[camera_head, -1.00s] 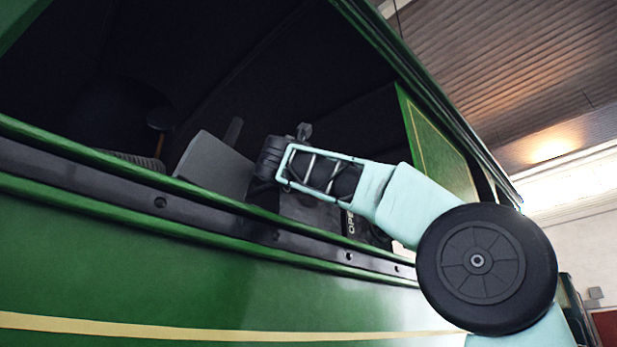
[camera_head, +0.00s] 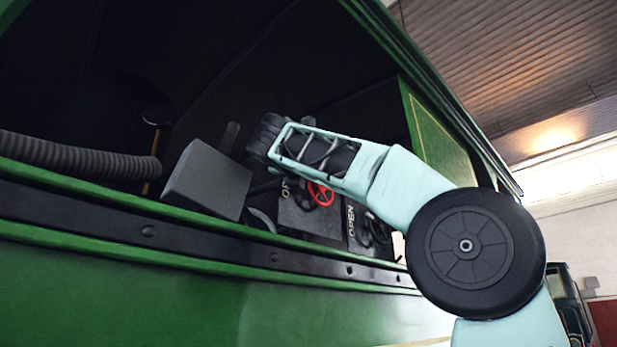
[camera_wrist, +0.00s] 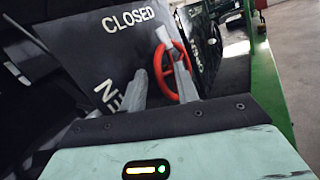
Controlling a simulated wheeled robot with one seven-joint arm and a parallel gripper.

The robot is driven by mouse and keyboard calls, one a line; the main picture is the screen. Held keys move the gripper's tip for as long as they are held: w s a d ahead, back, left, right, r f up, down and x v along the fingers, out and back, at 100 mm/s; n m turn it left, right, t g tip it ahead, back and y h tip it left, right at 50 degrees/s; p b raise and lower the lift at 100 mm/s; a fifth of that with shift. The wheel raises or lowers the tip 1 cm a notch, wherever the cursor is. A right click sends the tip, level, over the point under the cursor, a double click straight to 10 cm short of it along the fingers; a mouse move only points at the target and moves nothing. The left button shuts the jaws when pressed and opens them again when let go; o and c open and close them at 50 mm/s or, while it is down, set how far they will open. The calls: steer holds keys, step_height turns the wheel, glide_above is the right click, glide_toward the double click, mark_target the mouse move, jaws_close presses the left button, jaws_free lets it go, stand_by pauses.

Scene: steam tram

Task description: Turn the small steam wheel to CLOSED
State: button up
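The small red wheel (camera_wrist: 180,72) stands on a dark plate (camera_wrist: 105,50) marked CLOSED, with part of another word lower down. In the head view the red wheel (camera_head: 320,194) shows just below my arm, inside the cab opening. My gripper (camera_wrist: 151,54) points at the wheel in the wrist view. Its two grey fingers are apart with nothing visibly held between them. The right finger overlaps the wheel in the picture; I cannot tell whether it touches.
A second dark plate (camera_head: 352,222) marked OPEN stands right of the wheel. A grey box (camera_head: 207,180) and a ribbed hose (camera_head: 80,155) lie to the left. The green tram side (camera_head: 150,290) runs below the opening, its sill close under my arm.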

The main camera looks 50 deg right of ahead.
steer(key=b+v, duration=0.5)
steer(key=v, duration=1.2)
steer(key=shift+a+b, duration=0.2)
steer(key=shift+b, duration=0.1)
steer(key=shift+s+f, duration=0.1)
steer(key=shift+s, duration=0.05)
